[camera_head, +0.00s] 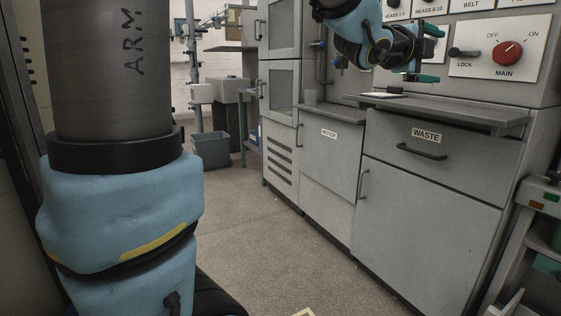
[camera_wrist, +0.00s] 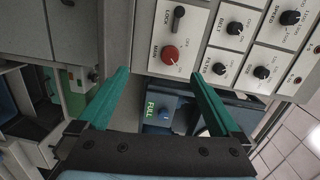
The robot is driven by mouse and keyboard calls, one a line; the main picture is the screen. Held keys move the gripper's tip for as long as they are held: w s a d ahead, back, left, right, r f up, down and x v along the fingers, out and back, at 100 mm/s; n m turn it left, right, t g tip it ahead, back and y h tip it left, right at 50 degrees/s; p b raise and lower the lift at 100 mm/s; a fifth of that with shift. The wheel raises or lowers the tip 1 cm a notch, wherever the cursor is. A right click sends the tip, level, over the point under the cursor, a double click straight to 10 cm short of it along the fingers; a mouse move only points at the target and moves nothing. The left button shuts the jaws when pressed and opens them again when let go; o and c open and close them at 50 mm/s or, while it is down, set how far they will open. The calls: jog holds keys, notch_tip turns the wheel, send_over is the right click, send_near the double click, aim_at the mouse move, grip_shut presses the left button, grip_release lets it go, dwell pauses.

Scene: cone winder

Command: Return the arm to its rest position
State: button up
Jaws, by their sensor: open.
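My gripper (camera_head: 425,67) is at the top right of the head view, in front of the control panel and above the grey shelf. In the wrist view its two green fingers (camera_wrist: 163,82) are spread apart with nothing held between them. The red MAIN knob (camera_wrist: 170,54) shows just beyond and between the fingertips; it also shows in the head view (camera_head: 507,53), right of my gripper. My blue arm reaches in from the top of the head view.
The grey shelf (camera_head: 440,108) juts out below the panel, with a small pale flat item (camera_head: 382,95) on it. The WASTE drawer (camera_head: 430,146) and cabinet doors are below. A grey bin (camera_head: 211,150) stands at the back.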

jog(key=w+a+f+n+g+y, duration=0.1)
jog(key=w+a+f+n+y, duration=0.2)
jog(key=a+f+n+y, duration=0.65)
jog(key=w+a+f+n+y, duration=0.2)
jog(key=a+f+n, duration=0.5)
jog(key=a+f, duration=0.75)
jog(key=s+a+f+n+g+y, duration=0.3)
jog(key=s+a+f+n+g, duration=0.4)
jog(key=s+a+f+n, duration=0.6)
notch_tip(320, 180, up, 27)
jog(key=s+m+p, duration=0.1)
jog(key=m+p, duration=0.1)
jog(key=p, duration=2.2)
jog(key=shift+s+a+f+p, duration=0.15)
jog(key=shift+a+p, duration=0.25)
jog(key=shift+a, duration=0.05)
